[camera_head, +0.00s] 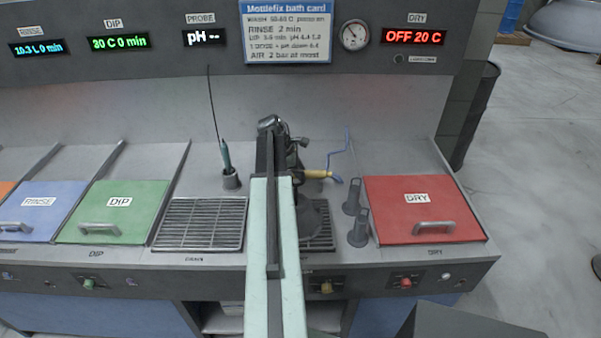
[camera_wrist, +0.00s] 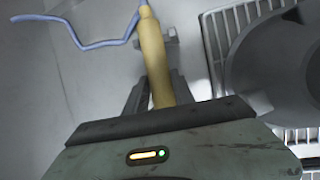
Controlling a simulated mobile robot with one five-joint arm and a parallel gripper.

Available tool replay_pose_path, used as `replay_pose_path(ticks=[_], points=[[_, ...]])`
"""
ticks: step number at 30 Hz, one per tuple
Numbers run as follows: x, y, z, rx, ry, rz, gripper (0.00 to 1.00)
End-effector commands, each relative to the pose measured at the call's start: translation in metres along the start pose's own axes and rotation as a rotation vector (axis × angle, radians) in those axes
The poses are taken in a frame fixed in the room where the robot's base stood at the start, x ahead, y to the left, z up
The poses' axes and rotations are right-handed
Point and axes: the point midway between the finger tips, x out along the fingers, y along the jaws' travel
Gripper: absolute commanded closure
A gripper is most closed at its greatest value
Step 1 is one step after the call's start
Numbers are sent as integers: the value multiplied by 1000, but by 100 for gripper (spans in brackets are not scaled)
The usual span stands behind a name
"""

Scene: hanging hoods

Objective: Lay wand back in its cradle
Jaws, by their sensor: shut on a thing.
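The wand (camera_head: 318,174) has a yellow handle with a blue hose (camera_head: 346,150) at its end. It points right from my gripper (camera_head: 301,172) over the grey worktop. In the wrist view the wand (camera_wrist: 154,55) lies between my two fingers (camera_wrist: 158,90), which are shut on it. The blue hose (camera_wrist: 90,45) bends away to the left there. A small grey bracket (camera_wrist: 172,48) shows just behind the wand; it may be part of the cradle, but I cannot tell, nor whether the wand touches it. My arm hides part of the worktop.
Two dark grey uprights (camera_head: 359,230) stand left of the red DRY lid (camera_head: 420,207). A drain grate (camera_head: 200,224) and a probe in its holder (camera_head: 230,179) lie left of my arm. The green DIP lid (camera_head: 115,210) is shut. A control panel (camera_head: 460,55) hangs above.

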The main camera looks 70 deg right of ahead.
Motion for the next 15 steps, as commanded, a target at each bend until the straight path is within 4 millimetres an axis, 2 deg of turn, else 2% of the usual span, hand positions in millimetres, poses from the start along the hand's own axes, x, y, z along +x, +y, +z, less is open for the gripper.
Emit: replay_pose_path(ticks=[6, 13, 14, 15], points=[[8, -2, -3, 0, 0, 0, 100], [7, -2, -2, 1, 0, 0, 100], [7, -2, -2, 1, 0, 0, 64], [7, -2, -2, 1, 0, 0, 53]])
